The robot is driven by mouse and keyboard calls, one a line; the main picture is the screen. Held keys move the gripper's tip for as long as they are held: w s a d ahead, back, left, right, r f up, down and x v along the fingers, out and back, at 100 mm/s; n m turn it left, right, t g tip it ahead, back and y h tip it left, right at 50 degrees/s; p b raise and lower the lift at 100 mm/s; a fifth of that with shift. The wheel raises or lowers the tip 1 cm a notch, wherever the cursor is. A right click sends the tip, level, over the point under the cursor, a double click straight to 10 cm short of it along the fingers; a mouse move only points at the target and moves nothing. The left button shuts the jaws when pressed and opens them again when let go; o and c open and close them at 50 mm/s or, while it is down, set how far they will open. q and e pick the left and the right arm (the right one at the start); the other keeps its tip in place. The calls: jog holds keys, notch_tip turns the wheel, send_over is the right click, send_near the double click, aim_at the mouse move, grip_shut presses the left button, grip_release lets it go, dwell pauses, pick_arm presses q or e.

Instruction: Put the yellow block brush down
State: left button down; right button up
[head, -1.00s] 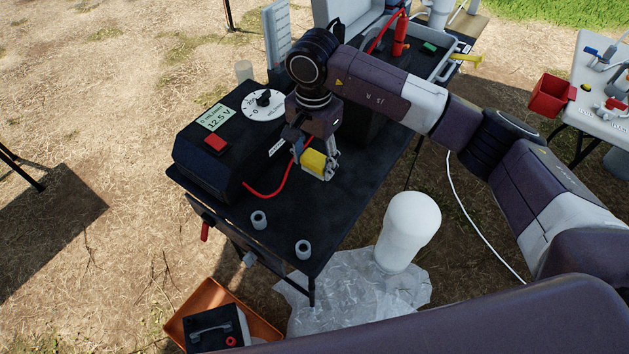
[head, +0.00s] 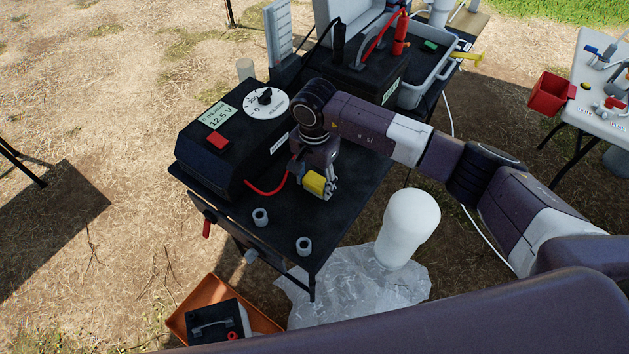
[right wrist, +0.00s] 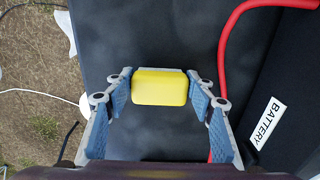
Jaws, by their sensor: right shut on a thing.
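My right gripper (head: 318,185) is over the black table (head: 270,290), pointing down. It is shut on the yellow block brush (head: 314,182). In the right wrist view the brush (right wrist: 160,87) sits between the fingertips, with a blue-padded finger pair at each side. My left gripper is not in view.
A black pump box (head: 215,165) with a dial stands left of the gripper, and a red cable (head: 265,188) runs beside it. Two small grey rings (head: 260,217) (head: 304,245) stand near the front edge. A black battery (head: 365,80) is behind. Bare tabletop lies around the brush.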

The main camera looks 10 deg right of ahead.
jog(key=o, duration=1)
jog(key=shift+f, duration=0.1)
